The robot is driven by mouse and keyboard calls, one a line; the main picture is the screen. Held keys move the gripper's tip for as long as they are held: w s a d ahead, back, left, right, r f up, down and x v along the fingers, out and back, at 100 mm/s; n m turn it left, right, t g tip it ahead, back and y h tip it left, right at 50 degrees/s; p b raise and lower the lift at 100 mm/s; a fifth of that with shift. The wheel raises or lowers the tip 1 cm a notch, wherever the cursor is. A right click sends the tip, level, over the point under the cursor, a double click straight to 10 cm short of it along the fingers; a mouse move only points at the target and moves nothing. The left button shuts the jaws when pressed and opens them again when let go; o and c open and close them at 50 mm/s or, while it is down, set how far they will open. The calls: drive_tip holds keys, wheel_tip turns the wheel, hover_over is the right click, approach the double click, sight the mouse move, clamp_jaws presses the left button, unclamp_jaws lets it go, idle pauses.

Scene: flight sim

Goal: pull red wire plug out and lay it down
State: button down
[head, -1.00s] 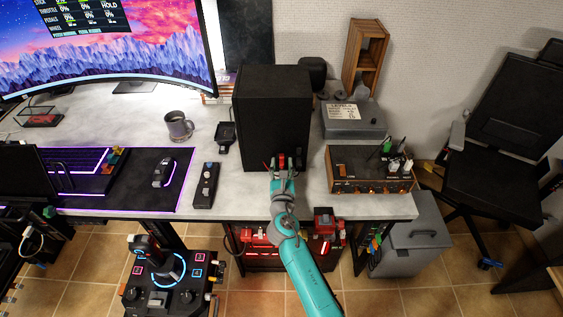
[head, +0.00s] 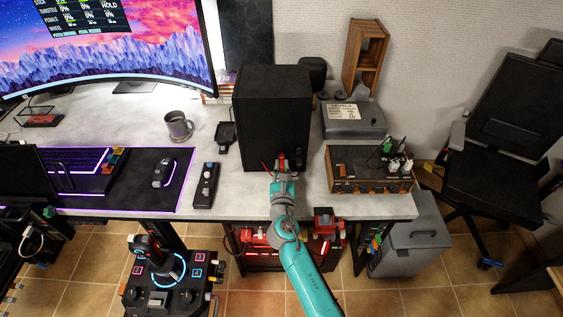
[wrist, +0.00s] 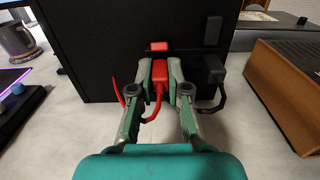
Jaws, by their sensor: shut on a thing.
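The red wire plug (wrist: 159,72) is between the fingers of my gripper (wrist: 160,76), which is shut on it. Its red wire (wrist: 153,112) hangs below the fingers and loops left. The plug is in front of the tall black box (wrist: 110,45). A red block (wrist: 158,46) shows on the box face just above the plug; I cannot tell whether plug and box still touch. In the head view my gripper (head: 283,166) is at the lower front of the black box (head: 272,115), and the plug is small there.
A black plug with a dark cable (wrist: 213,70) sits on the box face just right of my gripper. A wood-sided switch box (head: 368,170) stands to the right, a black remote (head: 206,184) to the left. Bare grey desk lies in front and to both sides.

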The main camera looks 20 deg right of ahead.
drive_tip(key=shift+v, duration=2.5)
hover_over(266, 207)
drive_tip(key=shift+s+d, duration=0.1)
idle(0.6)
drive_tip(key=shift+f, duration=0.4)
drive_tip(key=shift+f, duration=0.3)
drive_tip(key=shift+f, duration=2.85)
